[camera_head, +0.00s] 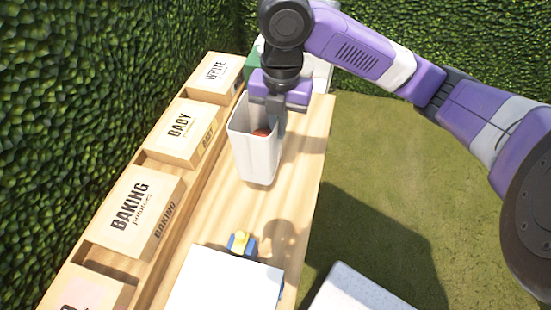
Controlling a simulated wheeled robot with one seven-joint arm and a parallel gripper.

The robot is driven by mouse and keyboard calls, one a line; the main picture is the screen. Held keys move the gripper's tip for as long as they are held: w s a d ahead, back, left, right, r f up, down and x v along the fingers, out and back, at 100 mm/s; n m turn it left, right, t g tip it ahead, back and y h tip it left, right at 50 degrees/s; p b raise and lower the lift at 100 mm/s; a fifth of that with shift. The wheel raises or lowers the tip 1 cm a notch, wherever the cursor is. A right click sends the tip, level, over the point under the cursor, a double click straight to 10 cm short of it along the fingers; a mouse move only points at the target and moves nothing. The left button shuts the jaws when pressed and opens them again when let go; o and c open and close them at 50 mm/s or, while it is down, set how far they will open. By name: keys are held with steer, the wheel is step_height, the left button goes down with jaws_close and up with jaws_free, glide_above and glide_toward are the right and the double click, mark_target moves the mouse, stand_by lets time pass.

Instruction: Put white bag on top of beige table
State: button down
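A tall white open-topped bag (257,158) is over the beige wooden table (215,215), right of the row of boxes. Something reddish shows inside its mouth. My gripper (277,122) is at the bag's top, with a finger pointing down at the right part of its rim. The other finger is not clearly visible, so I cannot tell whether the gripper is closed on the rim. I also cannot tell whether the bag's bottom touches the table.
Labelled wooden boxes (133,213) line the table's left side. A small blue and yellow object (241,243) lies near a flat white surface (225,287) at the front. A pale block (358,290) is at lower right. Grass lies right; hedges stand behind and left.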

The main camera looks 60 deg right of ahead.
step_height(320, 180, down, 12)
steer(key=shift+p, duration=0.3)
stand_by(0.3)
steer(key=shift+f, duration=0.2)
steer(key=c, duration=1.7)
jaws_free()
steer(key=shift+r, duration=0.1)
